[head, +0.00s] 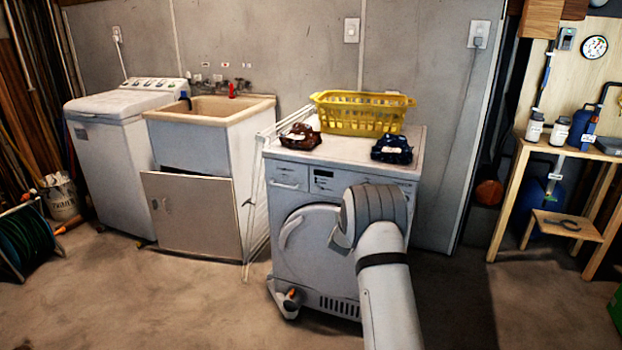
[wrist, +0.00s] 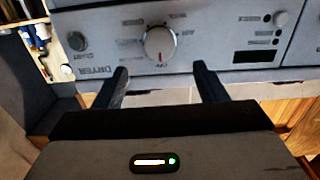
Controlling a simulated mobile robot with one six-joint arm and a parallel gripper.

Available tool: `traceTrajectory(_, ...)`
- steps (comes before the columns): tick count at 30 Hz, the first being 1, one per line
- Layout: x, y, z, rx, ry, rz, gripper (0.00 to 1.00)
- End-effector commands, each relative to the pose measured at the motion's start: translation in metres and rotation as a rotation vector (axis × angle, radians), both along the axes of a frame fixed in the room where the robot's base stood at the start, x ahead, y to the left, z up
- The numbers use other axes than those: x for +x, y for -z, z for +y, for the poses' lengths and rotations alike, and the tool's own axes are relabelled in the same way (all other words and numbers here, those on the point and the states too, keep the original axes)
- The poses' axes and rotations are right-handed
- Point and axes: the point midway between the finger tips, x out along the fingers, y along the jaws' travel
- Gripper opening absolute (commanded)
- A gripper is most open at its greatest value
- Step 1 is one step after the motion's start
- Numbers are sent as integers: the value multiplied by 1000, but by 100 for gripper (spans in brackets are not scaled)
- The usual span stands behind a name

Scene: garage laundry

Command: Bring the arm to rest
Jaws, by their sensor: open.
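My arm (head: 385,280) rises in front of the white dryer (head: 300,225) in the head view, with its bent joint (head: 375,212) before the right part of the front. My gripper is hidden behind the arm there. In the wrist view, my gripper (wrist: 161,78) is open, with its two dark fingers spread and nothing between them. The fingers point at the dryer's control panel (wrist: 205,38), which appears upside down, with its round knob (wrist: 159,43) just beyond the fingertips. I cannot tell whether the fingertips touch the panel.
On the dryer stand a yellow basket (head: 362,115), a brown bundle (head: 300,137) and a dark blue bundle (head: 392,149). A folded white rack (head: 256,205) leans beside it. A wooden bench (head: 515,180) stands right. Floor (head: 150,295) at the front left is clear.

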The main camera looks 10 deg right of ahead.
Motion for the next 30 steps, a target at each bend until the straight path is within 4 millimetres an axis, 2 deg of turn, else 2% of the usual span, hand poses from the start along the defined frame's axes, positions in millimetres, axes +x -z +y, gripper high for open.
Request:
traceTrajectory(2,0,-7,3,6,-9,6,65)
traceTrajectory(4,-2,-22,10,23,-34,21,65)
traceTrajectory(8,-12,-67,38,82,-122,94,65)
traceTrajectory(11,-32,-106,69,141,-210,183,65)
traceTrajectory(14,-60,-138,98,194,-288,280,65)
traceTrajectory(17,-95,-167,127,240,-359,384,65)
traceTrajectory(23,-186,-213,174,314,-468,607,65)
traceTrajectory(29,-297,-246,206,365,-527,848,65)
traceTrajectory(30,-321,-251,211,372,-532,898,65)
